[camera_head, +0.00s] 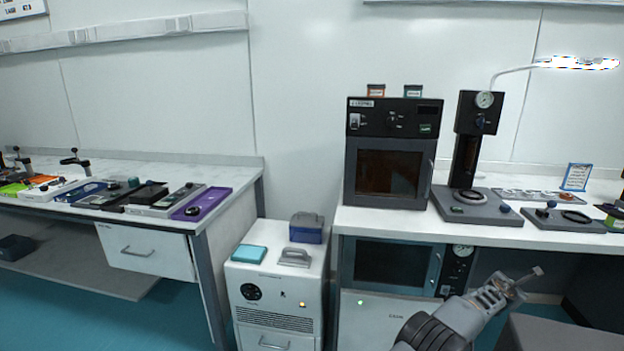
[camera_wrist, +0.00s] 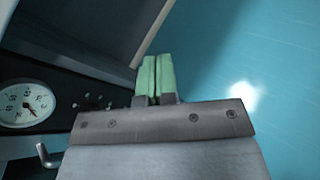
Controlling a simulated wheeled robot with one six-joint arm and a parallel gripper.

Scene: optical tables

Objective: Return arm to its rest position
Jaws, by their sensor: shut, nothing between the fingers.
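My arm shows at the lower right of the head view, in front of the right bench. My gripper (camera_head: 528,277) is at its end, in the air below the benchtop level and to the right of the dial gauge panel (camera_head: 458,268). In the wrist view my gripper (camera_wrist: 156,76) shows two green finger pads side by side, pressed together with nothing between them. The wrist view also shows the white round gauge (camera_wrist: 27,106) at the left and teal floor (camera_wrist: 240,60) at the right.
A black oven (camera_head: 390,150) and a gauge stand (camera_head: 478,205) stand on the right bench (camera_head: 380,222). Below is a dark-windowed cabinet (camera_head: 392,264). A white unit (camera_head: 262,275) stands between the benches. The left bench (camera_head: 150,172) holds several trays. A grey box (camera_head: 560,334) is at the lower right.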

